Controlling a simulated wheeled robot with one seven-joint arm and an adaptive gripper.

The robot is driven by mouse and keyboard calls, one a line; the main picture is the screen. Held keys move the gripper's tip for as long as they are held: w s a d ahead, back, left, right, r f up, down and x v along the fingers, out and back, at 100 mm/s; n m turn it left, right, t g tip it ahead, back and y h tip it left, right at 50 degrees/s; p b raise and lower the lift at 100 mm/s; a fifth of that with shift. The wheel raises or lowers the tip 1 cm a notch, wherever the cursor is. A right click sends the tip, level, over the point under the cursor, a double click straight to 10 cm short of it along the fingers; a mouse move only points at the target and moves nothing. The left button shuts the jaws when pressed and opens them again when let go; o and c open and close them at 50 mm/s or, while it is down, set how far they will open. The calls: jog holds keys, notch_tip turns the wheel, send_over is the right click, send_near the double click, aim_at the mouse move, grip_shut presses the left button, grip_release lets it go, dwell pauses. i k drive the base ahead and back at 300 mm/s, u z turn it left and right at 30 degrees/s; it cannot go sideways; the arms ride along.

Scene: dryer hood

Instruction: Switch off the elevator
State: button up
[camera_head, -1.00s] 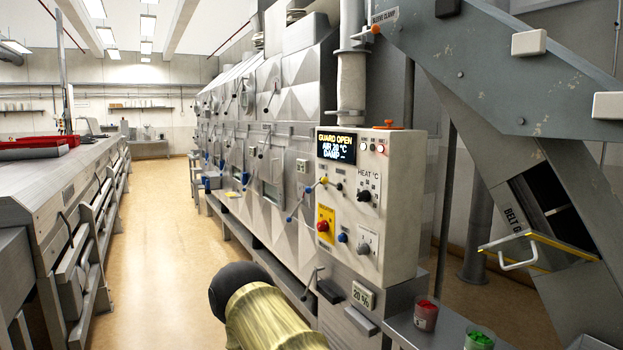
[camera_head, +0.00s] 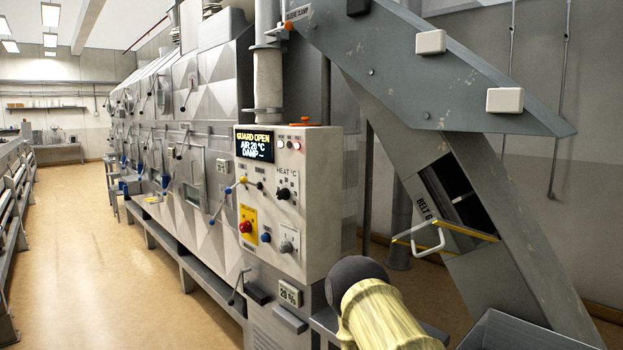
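A pale control panel (camera_head: 316,198) stands at the near end of the long grey machine. Its display (camera_head: 254,145) reads "GUARD OPEN", "AIR 20 °C", "DAMP". Below it are a red knob (camera_head: 245,226) on a yellow plate, a blue button (camera_head: 265,237), a black heat knob (camera_head: 283,193) and a grey rotary knob (camera_head: 286,246). Most small labels are too small to read. A sloping grey chute-like structure (camera_head: 440,75), perhaps the elevator, rises at right. My gripper is not in view.
An open belt guard (camera_head: 420,210) with a white handle and yellow edge juts from the sloping structure. A grey bin (camera_head: 530,330) sits at lower right. Levers stick out along the machine (camera_head: 190,150). The floor (camera_head: 90,270) at left is clear.

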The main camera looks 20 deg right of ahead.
aim_at(243, 180)
jog(key=u, duration=2.45)
jog(key=k, duration=1.5)
jog(key=z, duration=1.6)
jog(key=i, duration=1)
jog(key=z, duration=0.05)
